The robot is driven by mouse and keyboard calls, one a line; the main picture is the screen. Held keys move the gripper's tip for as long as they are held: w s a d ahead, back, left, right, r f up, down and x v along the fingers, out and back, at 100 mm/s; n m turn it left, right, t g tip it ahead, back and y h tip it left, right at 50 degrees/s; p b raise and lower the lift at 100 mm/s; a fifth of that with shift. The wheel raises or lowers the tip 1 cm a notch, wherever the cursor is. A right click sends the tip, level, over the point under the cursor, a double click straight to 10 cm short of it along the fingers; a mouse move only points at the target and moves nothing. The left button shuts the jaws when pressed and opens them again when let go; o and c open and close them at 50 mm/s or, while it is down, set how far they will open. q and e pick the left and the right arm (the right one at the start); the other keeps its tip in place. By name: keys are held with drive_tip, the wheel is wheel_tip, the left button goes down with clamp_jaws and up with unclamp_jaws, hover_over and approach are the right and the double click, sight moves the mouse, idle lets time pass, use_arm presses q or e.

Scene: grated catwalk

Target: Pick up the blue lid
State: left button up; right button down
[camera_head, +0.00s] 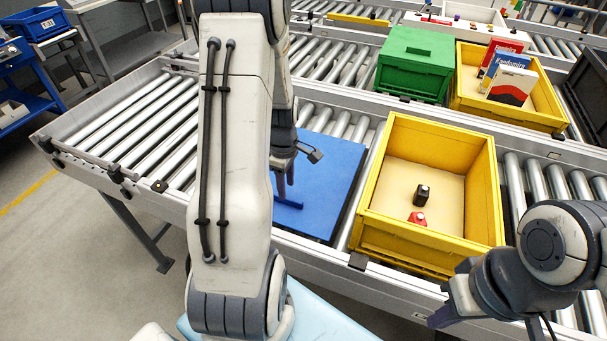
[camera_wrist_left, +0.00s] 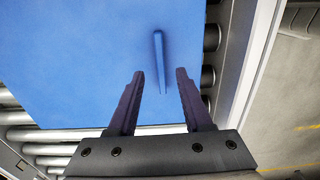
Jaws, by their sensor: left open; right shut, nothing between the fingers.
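The blue lid (camera_head: 330,175) lies flat on the roller conveyor, left of the near yellow crate. Its raised bar handle (camera_head: 288,203) shows beside my left arm, which hides the lid's left part. The lid fills much of the left wrist view (camera_wrist_left: 75,60), with the handle (camera_wrist_left: 159,62) seen between the fingertips' lines. My left gripper (camera_wrist_left: 160,73) is open above the lid, one finger on each side of the handle in the picture, with nothing held. My right gripper (camera_head: 440,318) is shut and empty at the lower right, in front of the conveyor.
The near yellow crate (camera_head: 372,228) holds a dark bottle (camera_head: 421,195) and a red item (camera_head: 417,218). Behind it stand a closed green crate (camera_head: 415,62) and another yellow crate (camera_head: 470,95) with boxes. Bare rollers (camera_head: 130,125) lie at the left.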

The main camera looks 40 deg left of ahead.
use_arm(q)
wheel_tip(320, 180, down, 5)
drive_tip(key=shift+s+a+r, duration=0.1)
drive_tip(key=shift+a+r, duration=0.05)
drive_tip(key=shift+r, duration=0.05)
drive_tip(key=shift+c, duration=0.3)
clamp_jaws()
drive_tip(key=shift+r, duration=0.1)
idle(1.0)
